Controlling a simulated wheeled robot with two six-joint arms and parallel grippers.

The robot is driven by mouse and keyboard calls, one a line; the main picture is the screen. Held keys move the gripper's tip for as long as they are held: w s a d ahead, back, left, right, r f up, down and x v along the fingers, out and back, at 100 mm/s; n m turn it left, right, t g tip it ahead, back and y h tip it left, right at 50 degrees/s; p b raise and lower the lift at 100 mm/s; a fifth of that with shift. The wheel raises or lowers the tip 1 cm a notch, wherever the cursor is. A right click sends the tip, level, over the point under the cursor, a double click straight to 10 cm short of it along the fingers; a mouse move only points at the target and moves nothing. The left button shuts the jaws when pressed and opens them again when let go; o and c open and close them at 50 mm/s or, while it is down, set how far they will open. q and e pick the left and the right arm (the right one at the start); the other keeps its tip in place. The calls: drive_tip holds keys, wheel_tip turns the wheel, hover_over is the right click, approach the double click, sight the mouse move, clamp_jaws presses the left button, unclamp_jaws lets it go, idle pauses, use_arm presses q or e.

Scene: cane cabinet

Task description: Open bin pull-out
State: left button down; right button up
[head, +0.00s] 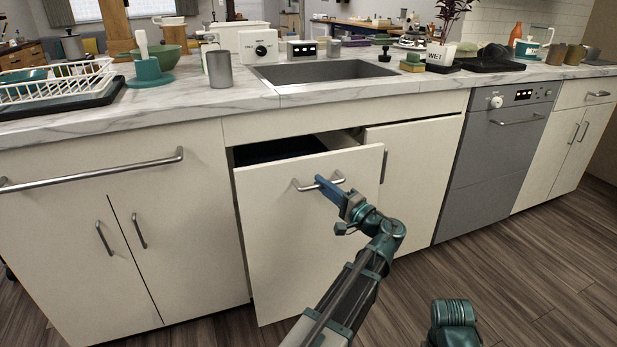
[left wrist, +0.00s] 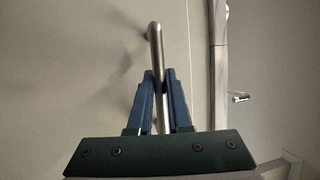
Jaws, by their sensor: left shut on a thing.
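The bin pull-out (head: 290,240) is a tall cream front under the sink. It stands out from the cabinet, with a dark gap (head: 280,150) showing behind its top edge. Its short metal bar handle (head: 303,187) is near the top of the front. My left gripper (head: 322,183) is shut on this handle. In the left wrist view, the blue fingers (left wrist: 160,85) sit on both sides of the handle bar (left wrist: 155,40). The inside of the pull-out is mostly hidden. My right gripper is not in view.
A cream door (head: 415,180) is right of the pull-out, then a grey dishwasher (head: 490,160). Cabinets with a long bar handle (head: 95,172) are to the left. The marble counter (head: 180,105) above holds a sink (head: 325,72) and a dish rack (head: 55,85). Wood floor (head: 500,270) is clear at right.

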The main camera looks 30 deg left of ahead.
use_arm(q)
drive_tip(key=s+d, duration=0.4)
drive_tip(key=d, duration=0.1)
drive_tip(key=shift+s+d, duration=0.3)
drive_tip(key=shift+s, duration=0.1)
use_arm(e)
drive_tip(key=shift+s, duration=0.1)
use_arm(q)
drive_tip(key=c, duration=0.8)
unclamp_jaws()
drive_tip(key=shift+c, duration=0.2)
drive_tip(key=shift+d+f, duration=0.1)
drive_tip(key=shift+d, duration=0.05)
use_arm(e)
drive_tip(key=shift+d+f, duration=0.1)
